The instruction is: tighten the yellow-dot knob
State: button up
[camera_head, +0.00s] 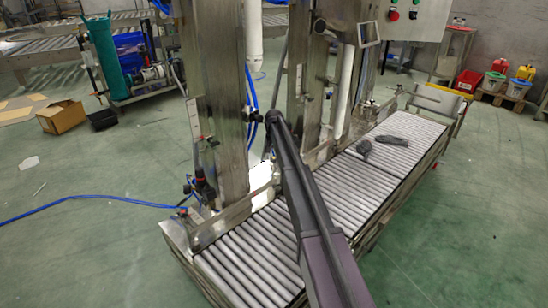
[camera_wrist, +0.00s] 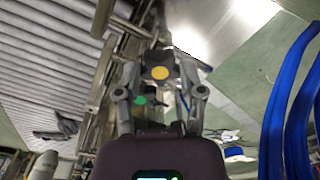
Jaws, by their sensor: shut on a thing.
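The yellow-dot knob (camera_wrist: 160,73) is a dark knob with a round yellow dot on its face, at the upper middle of the wrist view. My gripper (camera_wrist: 158,82) is shut on it, with one finger on each side. A green dot (camera_wrist: 140,101) shows just below and left of the knob, on a part mostly hidden. In the head view my gripper (camera_head: 271,120) is small, at the far end of my arm beside the steel column. The knob itself cannot be made out there.
A steel column (camera_head: 215,90) stands left of my gripper. A roller conveyor (camera_head: 335,195) runs below, with dark grey objects (camera_head: 390,141) lying on it. Blue hoses (camera_wrist: 290,100) hang close at the right of the wrist view.

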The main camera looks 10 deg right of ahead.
jog(key=shift+m, duration=3)
jog(key=o, duration=1.1)
jog(key=shift+o, duration=0.2)
